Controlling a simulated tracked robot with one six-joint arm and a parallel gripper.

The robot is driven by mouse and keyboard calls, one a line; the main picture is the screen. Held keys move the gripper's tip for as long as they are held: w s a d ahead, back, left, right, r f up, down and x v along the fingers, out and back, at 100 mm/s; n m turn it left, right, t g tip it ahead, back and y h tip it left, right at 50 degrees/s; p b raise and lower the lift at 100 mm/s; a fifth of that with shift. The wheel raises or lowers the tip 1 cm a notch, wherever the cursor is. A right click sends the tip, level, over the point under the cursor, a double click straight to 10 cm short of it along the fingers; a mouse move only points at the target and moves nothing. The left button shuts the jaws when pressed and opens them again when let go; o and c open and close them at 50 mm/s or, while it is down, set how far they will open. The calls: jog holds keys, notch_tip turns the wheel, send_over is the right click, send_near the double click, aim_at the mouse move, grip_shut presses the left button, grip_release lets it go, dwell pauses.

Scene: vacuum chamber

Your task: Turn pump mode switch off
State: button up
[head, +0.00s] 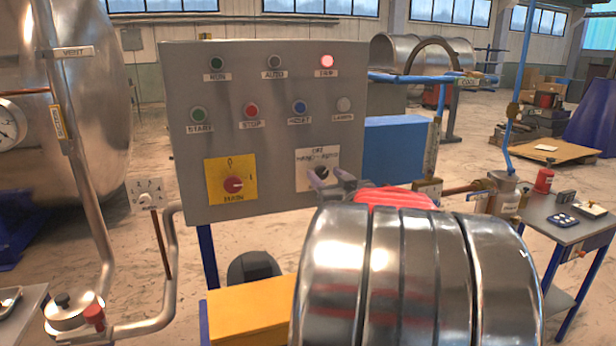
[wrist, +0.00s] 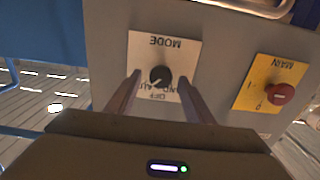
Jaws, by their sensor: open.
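The pump mode switch is a small black rotary knob (head: 322,172) on a white plate (head: 303,160) at the lower right of the grey control panel (head: 270,110). In the wrist view the knob (wrist: 160,76) sits on its white plate, which reads MODE and OFF upside down. My gripper (wrist: 158,84) is open, with one finger on each side of the knob in that view. I cannot tell whether the fingers touch it. In the head view my gripper (head: 333,177) is at the knob and partly covers the plate. The knob's exact pointer direction is hard to read.
A red main switch (head: 233,184) on a yellow plate is left of the mode switch. Above are push buttons and lamps, with the red TRIP lamp (head: 327,61) lit. A steel pipe (head: 170,260) runs at the left. A side table (head: 560,225) stands at the right.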

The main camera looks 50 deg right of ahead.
jog(key=shift+c, duration=0.2)
jog(key=c, duration=0.9)
jog(key=shift+d, duration=0.25)
jog(key=shift+c, duration=0.4)
jog(key=shift+a, duration=0.15)
jog(key=shift+n, duration=0.4)
jog(key=n, duration=0.2)
jog(key=shift+n, duration=0.3)
jog(key=n, duration=0.5)
jog(key=shift+w+a, duration=0.1)
jog(key=shift+a, duration=0.05)
jog(key=shift+f+n, duration=0.1)
jog(key=shift+n, duration=0.2)
